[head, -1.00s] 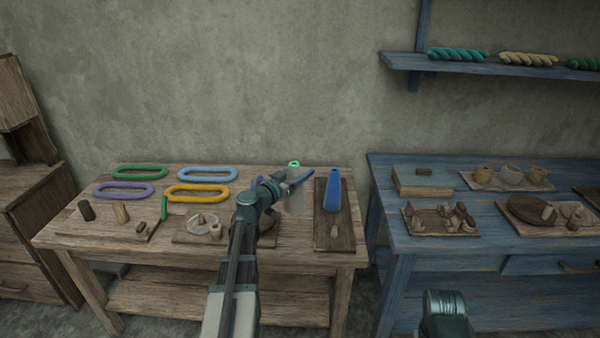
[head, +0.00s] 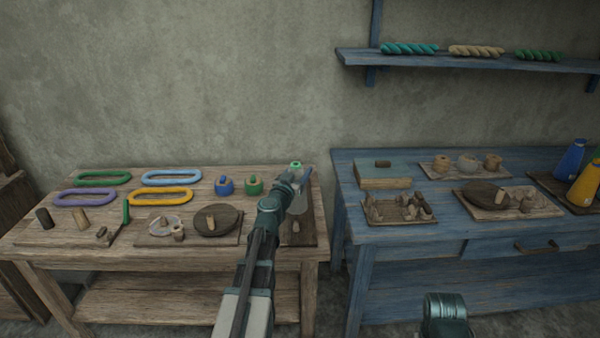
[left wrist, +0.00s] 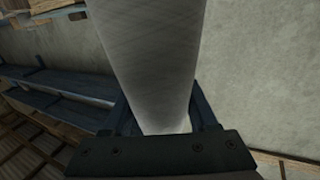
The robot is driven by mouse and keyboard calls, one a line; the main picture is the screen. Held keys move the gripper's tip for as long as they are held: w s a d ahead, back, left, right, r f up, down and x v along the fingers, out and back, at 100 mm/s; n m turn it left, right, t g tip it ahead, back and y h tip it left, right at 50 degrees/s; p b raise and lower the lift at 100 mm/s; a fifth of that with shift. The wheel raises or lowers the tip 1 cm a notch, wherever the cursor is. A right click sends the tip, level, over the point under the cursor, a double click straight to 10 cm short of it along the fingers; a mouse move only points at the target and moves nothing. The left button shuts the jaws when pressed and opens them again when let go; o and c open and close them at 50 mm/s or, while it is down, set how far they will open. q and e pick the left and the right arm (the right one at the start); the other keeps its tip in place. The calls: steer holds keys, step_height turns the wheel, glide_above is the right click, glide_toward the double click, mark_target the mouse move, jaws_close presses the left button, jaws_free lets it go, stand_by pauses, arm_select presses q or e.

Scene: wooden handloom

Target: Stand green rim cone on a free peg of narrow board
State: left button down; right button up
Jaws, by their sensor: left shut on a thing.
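The green rim cone (head: 296,165) shows in the head view mostly as its green top rim; my left gripper (head: 295,184) hides much of the rest. My left gripper is shut on it. In the left wrist view the cone's pale grey body (left wrist: 152,60) fills the middle, in front of the gripper. The narrow board (head: 298,238) lies at the right end of the wooden table, behind and below my left gripper. A short peg (head: 296,226) shows on its near part. The blue cone on this board is hidden now. My right gripper is out of view.
The wooden table also holds a dark round dish (head: 216,221), a blue pot (head: 224,186), a green pot (head: 253,185) and several coloured rings. A gap separates it from the blue table (head: 450,232), where a blue cone (head: 570,160) and a yellow cone (head: 585,184) stand.

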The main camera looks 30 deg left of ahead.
arm_select(q)
steer(key=shift+f, duration=0.1)
step_height(320, 180, down, 9)
steer(key=b, duration=0.9)
steer(key=shift+c, duration=0.5)
jaws_free()
steer(key=shift+s, duration=0.15)
